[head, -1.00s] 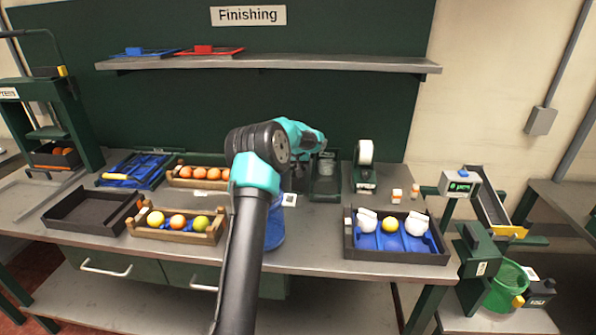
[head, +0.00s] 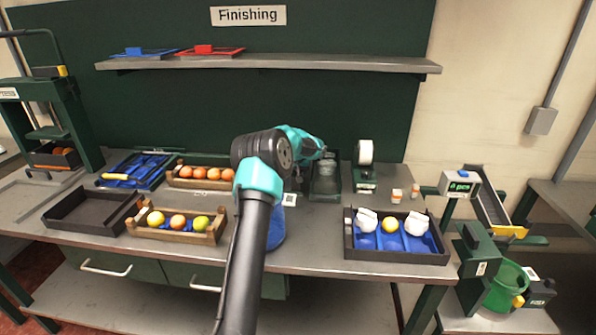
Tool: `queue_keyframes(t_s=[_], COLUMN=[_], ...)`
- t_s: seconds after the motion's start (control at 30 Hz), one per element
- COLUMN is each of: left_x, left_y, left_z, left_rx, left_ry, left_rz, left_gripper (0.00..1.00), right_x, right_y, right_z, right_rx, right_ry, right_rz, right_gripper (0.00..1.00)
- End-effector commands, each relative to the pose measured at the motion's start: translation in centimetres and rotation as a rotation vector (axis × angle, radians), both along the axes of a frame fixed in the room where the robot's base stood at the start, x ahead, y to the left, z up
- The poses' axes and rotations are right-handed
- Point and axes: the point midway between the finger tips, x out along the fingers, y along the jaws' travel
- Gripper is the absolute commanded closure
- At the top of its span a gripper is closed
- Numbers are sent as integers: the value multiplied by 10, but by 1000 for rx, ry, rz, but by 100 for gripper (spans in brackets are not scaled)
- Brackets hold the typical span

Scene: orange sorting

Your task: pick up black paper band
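One arm of mine, taken as the left, rises from the bottom centre-left of the head view and bends over the middle of the bench. Its far end reaches toward the dark green tray (head: 325,192) at the back of the bench. The fingers are hidden or too small to make out, so I cannot tell whether they are open or shut. A pale, clear-looking stack stands at the back of that tray. I cannot pick out a black paper band with certainty. My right gripper is not in view.
A black tray (head: 349,252) with a blue insert holds a yellow fruit and white wrapped pieces at right. A white roll dispenser (head: 365,180) stands behind. Wooden crates (head: 180,236) of fruit and an empty black tray (head: 85,212) are at left.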

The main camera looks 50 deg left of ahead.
Motion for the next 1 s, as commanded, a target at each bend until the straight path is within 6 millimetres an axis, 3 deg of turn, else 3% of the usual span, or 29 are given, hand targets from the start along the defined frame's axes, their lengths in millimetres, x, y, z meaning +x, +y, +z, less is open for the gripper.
queue_keyframes(t_s=[0.33,0.67,1.0], left_x=[0,0,1], left_y=[0,0,0], left_z=[0,5,54], left_rx=[0,1,1], left_ry=[0,-2,-3], left_rz=[0,0,1], left_gripper=[85,85,85], right_x=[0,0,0], right_y=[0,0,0], right_z=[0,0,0], right_rx=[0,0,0], right_ry=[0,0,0], right_rz=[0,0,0], right_gripper=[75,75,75])
